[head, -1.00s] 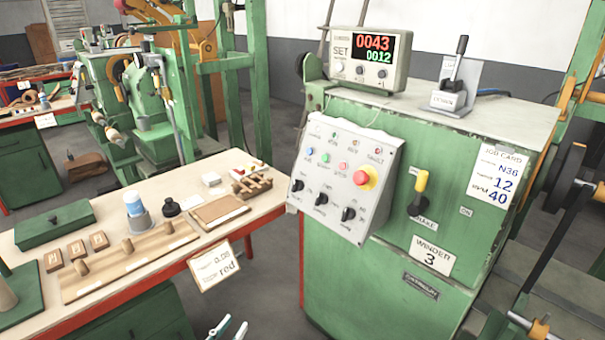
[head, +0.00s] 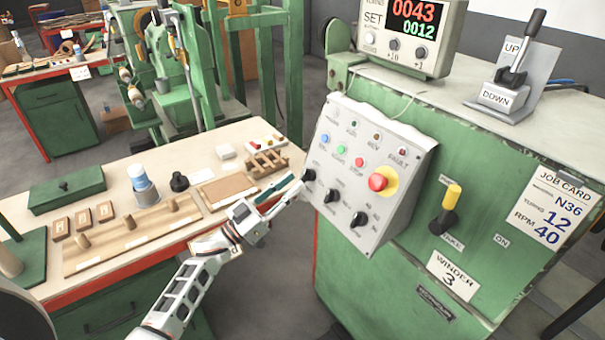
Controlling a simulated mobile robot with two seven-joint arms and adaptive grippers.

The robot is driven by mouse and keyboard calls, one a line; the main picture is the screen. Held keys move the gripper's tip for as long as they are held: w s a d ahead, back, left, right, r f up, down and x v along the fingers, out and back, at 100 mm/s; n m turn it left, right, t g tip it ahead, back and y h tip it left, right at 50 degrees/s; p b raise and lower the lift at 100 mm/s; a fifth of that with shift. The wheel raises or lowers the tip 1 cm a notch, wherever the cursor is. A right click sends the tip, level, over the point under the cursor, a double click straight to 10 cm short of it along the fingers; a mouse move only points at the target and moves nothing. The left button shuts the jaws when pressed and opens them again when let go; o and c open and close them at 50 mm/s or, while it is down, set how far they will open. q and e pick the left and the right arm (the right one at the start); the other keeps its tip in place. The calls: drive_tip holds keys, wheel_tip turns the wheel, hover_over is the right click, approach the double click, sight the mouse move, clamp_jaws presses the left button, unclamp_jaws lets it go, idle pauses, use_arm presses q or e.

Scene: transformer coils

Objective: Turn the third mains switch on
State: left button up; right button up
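The sloped grey control panel (head: 372,160) on the green winder 3 cabinet carries a row of three black rotary knobs. They are the left knob (head: 309,175), the middle knob (head: 332,195) and the right knob (head: 359,219); their small labels are too blurred to read. A yellow-handled lever (head: 451,200) stands on the cabinet front, with an ON label (head: 502,241) to its right. My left gripper (head: 297,183) is just left of the panel, its fingertips close to the left knob. Its fingers look apart and empty; contact with the knob cannot be told. My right gripper is out of view.
A red push button (head: 378,182) sits above the right knob. A display box (head: 408,38) and an UP/DOWN lever (head: 520,55) stand on the cabinet. The workbench (head: 120,160) at left holds wooden blocks, a green box (head: 67,189) and a blue-white spool (head: 139,178).

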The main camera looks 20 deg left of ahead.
sight(304, 174)
use_arm(q)
drive_tip(key=x, duration=0.3)
drive_tip(key=shift+w+d, duration=0.1)
drive_tip(key=shift+w, duration=0.1)
drive_tip(key=shift+w+d+r, duration=0.1)
drive_tip(key=shift+w+d, duration=0.1)
drive_tip(key=shift+w, duration=0.05)
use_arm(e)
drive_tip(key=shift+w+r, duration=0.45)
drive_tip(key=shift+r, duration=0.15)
